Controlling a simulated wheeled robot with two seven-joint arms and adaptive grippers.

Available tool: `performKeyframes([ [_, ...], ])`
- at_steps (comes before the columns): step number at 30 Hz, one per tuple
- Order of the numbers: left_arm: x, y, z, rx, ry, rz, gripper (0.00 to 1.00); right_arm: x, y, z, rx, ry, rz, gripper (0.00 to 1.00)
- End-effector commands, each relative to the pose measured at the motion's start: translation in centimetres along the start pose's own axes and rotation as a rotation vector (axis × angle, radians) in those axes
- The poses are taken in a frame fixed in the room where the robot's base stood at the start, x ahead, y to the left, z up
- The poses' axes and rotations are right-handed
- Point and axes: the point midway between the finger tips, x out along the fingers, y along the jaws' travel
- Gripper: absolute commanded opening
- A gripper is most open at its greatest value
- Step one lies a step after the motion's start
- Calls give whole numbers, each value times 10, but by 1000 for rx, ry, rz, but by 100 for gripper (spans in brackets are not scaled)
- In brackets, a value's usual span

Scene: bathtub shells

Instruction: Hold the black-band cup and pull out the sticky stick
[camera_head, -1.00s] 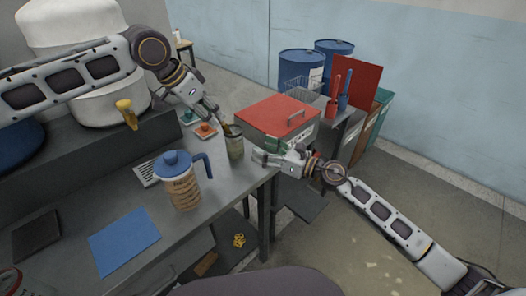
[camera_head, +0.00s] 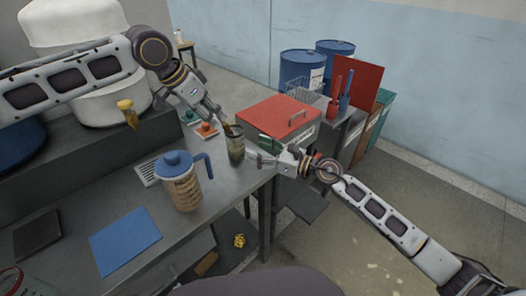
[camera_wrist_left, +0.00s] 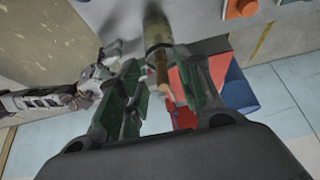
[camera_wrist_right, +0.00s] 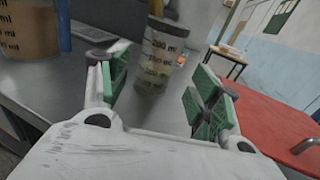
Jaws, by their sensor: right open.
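The black-band cup (camera_head: 236,152) is a clear measuring cup with a dark rim, upright near the table's right edge. Its scale and some greenish content show in the right wrist view (camera_wrist_right: 158,62). The brown stick (camera_head: 228,130) stands in the cup and leans out of its top. My left gripper (camera_head: 219,116) is above the cup; in the left wrist view the stick (camera_wrist_left: 161,68) lies between its parted fingers, with no clear contact. My right gripper (camera_head: 254,160) is open beside the cup, with the cup ahead between its fingers.
A blue-lidded jug (camera_head: 182,190) with brown content stands left of the cup. A red-lidded box (camera_head: 278,115) is just behind my right gripper. Orange (camera_head: 206,128) and green knobs sit behind the cup. A blue mat (camera_head: 125,240) lies at the front left.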

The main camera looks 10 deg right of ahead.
Motion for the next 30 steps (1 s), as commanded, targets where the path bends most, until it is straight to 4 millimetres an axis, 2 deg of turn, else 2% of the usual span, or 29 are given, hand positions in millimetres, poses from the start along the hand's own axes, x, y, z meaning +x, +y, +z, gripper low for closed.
performKeyframes([
  [30, 0, 0, 0, 0, 0, 0, 36, 100, 1, 1, 0, -1, 1, 63],
])
